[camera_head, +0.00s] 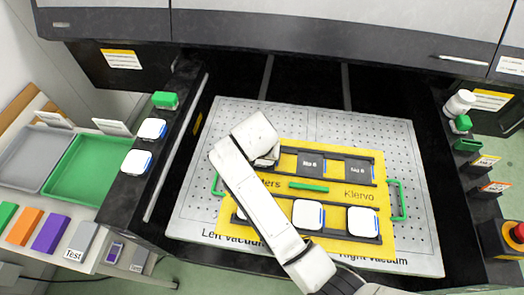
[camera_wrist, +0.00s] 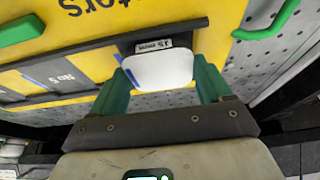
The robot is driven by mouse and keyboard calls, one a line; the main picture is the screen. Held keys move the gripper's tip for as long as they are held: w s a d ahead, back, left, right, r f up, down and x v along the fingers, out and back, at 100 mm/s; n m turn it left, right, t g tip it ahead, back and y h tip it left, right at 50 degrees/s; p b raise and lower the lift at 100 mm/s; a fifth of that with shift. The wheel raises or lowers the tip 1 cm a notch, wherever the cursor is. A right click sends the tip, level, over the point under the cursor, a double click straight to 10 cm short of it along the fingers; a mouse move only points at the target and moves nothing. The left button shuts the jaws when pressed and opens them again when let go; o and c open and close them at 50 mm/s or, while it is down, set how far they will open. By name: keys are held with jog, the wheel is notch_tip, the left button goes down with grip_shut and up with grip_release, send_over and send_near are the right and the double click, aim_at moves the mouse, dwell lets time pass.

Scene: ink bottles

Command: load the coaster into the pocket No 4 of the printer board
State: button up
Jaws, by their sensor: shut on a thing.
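The white coaster (camera_wrist: 160,70) is between the two green fingers of my gripper (camera_wrist: 163,85) in the wrist view. My gripper is shut on it. The coaster is over or in the dark end pocket (camera_wrist: 128,46), whose small label shows just beyond it; I cannot tell whether it is seated. In the head view my gripper (camera_head: 266,160) is at the left end of the far row of the yellow printer board (camera_head: 340,195), and my arm hides much of this spot. Two dark pockets to its right, one (camera_head: 311,163) and another (camera_head: 358,169), are empty.
The near row holds white coasters, one (camera_head: 308,215) in the middle and one (camera_head: 362,221) at right; the left one is mostly hidden by my arm. Green handles (camera_head: 398,200) rise at the board's sides.

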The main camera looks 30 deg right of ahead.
jog(key=o, duration=1.1)
jog(key=shift+f, duration=0.1)
jog(key=v, duration=1.2)
jog(key=shift+b, duration=0.45)
